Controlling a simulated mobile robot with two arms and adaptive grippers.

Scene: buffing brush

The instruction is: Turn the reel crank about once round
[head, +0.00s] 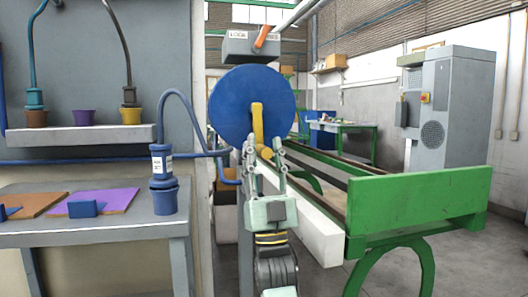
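A large blue reel disc (228,108) stands upright at the middle of the head view. Its yellow crank (257,122) runs from the hub downward, with a yellow handle (265,152) at its lower end. My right gripper (264,143) is in front of the reel, its fingers pointing up and spread apart. The handle end shows between the two fingers; I cannot tell whether they touch it. Above the reel is a grey box (250,46) marked "LOCK", its second word partly hidden by an orange lever (262,37). My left gripper is out of view.
A shelf (80,137) above holds coloured cups. A green-ended rail frame (420,200) stands right of my gripper.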

